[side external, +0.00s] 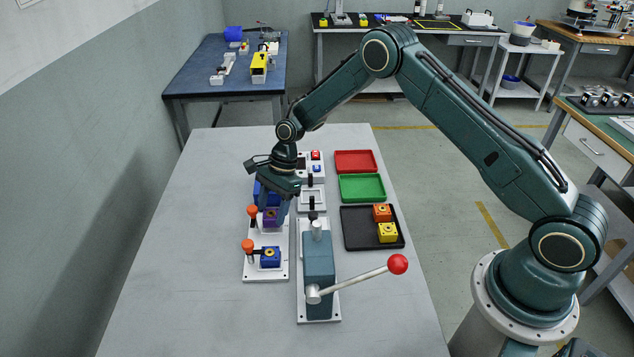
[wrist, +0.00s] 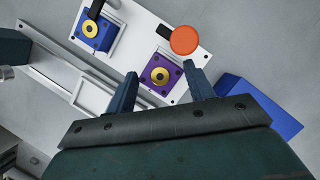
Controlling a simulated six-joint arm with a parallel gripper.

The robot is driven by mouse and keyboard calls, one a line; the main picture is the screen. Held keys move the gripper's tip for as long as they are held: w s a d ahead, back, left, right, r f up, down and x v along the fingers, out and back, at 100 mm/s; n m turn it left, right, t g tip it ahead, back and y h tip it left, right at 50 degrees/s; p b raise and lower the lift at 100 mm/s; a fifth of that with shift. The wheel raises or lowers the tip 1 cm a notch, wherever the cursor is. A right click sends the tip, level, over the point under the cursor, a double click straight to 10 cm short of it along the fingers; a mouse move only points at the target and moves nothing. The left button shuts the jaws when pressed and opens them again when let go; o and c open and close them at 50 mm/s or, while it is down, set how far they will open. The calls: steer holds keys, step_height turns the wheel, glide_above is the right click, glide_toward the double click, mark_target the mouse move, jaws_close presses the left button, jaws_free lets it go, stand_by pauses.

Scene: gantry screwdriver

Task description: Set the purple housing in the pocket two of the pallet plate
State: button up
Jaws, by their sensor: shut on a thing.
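The purple housing (side external: 271,216), a small square block with a brass ring on top, is between my gripper's fingers at the far pocket of the white pallet plate (side external: 254,275). It also shows in the wrist view (wrist: 160,75). My gripper (side external: 277,217) points down and is shut on it; its fingertips (wrist: 161,72) flank the block. I cannot tell whether the housing rests fully in the pocket or sits slightly above it. A blue housing (side external: 270,257) sits in the plate's near pocket, with a black clamp arm over its edge; it also shows in the wrist view (wrist: 93,32).
Orange-knobbed clamps (side external: 248,245) stand along the plate's left side. A blue box (wrist: 260,105) is just beyond the plate. A lever press (side external: 318,260) stands to the right. Red (side external: 356,161), green (side external: 362,187) and black (side external: 360,237) trays lie further right. The table's left is clear.

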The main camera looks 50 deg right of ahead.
mark_target(273, 212)
steer(key=shift+f, duration=0.7)
stand_by(1.6)
steer(key=o, duration=1.3)
steer(key=shift+r, duration=0.1)
steer(key=shift+r, duration=3.9)
steer(key=shift+r, duration=0.1)
